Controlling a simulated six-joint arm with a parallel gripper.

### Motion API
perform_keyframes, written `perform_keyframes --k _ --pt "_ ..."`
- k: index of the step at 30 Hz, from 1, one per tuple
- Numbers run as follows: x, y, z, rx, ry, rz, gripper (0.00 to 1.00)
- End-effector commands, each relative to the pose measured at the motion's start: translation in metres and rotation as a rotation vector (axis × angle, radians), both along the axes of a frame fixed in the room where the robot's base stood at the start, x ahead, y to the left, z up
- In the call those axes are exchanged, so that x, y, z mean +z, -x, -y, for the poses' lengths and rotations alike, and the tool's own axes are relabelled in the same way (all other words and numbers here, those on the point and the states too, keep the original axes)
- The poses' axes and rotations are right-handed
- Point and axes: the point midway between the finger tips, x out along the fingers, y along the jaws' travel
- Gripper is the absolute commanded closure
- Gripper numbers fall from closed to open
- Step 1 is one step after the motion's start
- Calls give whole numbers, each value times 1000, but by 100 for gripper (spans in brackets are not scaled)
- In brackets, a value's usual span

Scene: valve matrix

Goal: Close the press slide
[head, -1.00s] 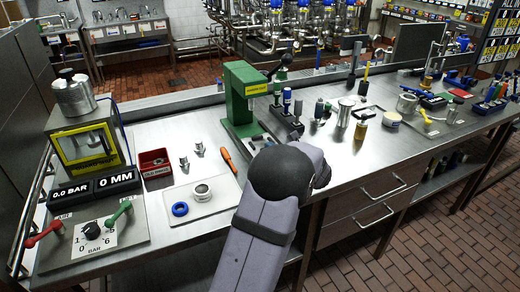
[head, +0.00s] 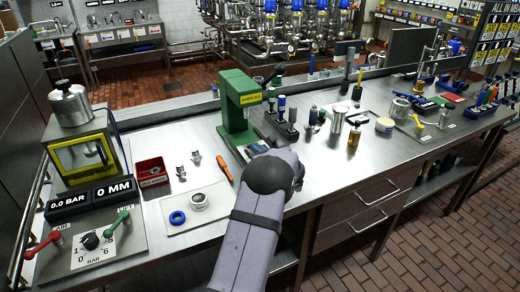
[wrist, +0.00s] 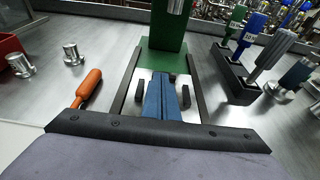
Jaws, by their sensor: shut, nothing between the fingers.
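The green press (head: 234,105) stands upright at the back of the bench, with a yellow label and a dark lever. It also shows at the top of the wrist view (wrist: 168,20). Its slide, a pale plate between two dark rails (wrist: 197,85), reaches out from the green base towards me. Two short black blocks (wrist: 138,94) stand on the plate, one on each side of my fingers. My gripper (wrist: 161,78) has blue fingers, shut together and empty, low over the slide. In the head view my wrist hides much of the slide's near end.
An orange-handled tool (wrist: 88,88) lies left of the slide. Two metal fittings (head: 195,157), a red box (head: 151,172) and a tray (head: 171,228) are further left.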

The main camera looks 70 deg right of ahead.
Motion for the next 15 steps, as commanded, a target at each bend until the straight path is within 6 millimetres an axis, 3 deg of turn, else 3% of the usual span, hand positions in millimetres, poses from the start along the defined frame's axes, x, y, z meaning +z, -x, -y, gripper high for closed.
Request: perform_keyframes --k 15 --pt "-3 -6 5 0 -1 1 100"
